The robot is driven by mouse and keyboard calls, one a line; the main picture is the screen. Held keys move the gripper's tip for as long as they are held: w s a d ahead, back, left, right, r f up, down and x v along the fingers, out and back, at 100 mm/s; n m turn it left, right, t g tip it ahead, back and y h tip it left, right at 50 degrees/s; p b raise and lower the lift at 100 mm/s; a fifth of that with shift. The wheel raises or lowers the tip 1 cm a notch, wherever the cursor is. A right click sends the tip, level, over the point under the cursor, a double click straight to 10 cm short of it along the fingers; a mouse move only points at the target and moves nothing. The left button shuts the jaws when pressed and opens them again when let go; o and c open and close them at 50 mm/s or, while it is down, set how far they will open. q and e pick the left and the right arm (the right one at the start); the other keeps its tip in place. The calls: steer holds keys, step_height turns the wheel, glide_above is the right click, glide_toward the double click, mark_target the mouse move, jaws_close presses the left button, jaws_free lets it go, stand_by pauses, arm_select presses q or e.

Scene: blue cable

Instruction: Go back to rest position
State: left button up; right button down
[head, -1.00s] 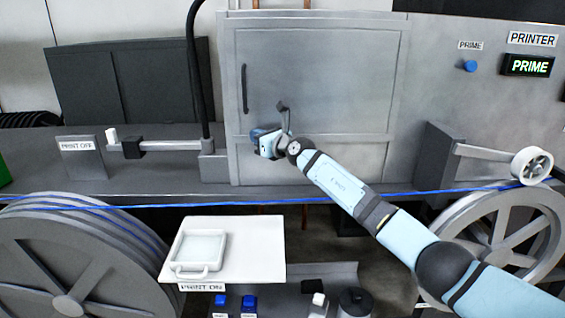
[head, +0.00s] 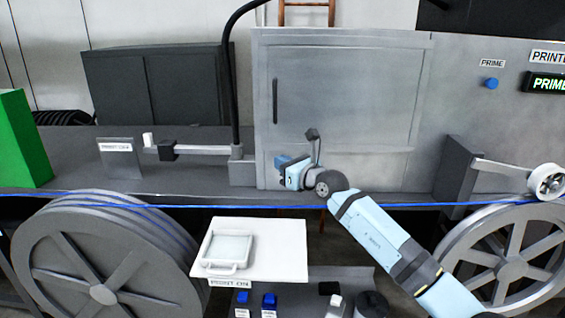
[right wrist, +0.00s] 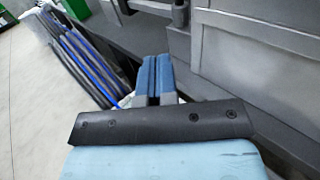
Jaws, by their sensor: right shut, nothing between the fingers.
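My right gripper (head: 284,162) is in front of the grey printer cabinet (head: 345,110), near the lower part of its closed door. Its arm comes in from the lower right. In the right wrist view the two blue fingers (right wrist: 154,78) lie side by side, shut with nothing between them. My left gripper is not in view. The blue cable (head: 250,206) runs across the head view in front of the bench, from the left reel (head: 60,262) to the roller (head: 545,181) side at the right.
A white board (head: 290,235) with a framed tray (head: 229,250) stands below the bench. Small blue-capped bottles (head: 269,302) are under it. The right reel (head: 470,255) is beside my arm. A green block (head: 22,140) is at the far left. Open floor shows in the right wrist view.

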steer(key=s+d+f+m+t+h, duration=0.2)
steer(key=s+d+f+m, duration=0.2)
steer(key=s+f+m, duration=0.75)
steer(key=s+d+f+m+t+h, duration=0.2)
steer(key=s+d+f+m, duration=0.2)
steer(key=s+f+m, duration=0.8)
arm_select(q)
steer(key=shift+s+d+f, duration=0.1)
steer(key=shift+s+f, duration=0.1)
arm_select(e)
steer(key=s+d+f+m+g+h, duration=0.2)
steer(key=s+f+m, duration=0.6)
steer(key=s, duration=0.4)
steer(key=s+d+f+m+g+h, duration=0.2)
steer(key=s+d+f+m+g, duration=0.2)
steer(key=s+f+m, duration=0.5)
steer(key=s+d, duration=0.2)
steer(key=s, duration=0.1)
steer(key=shift+s+m+g, duration=0.35)
steer(key=shift+g, duration=0.05)
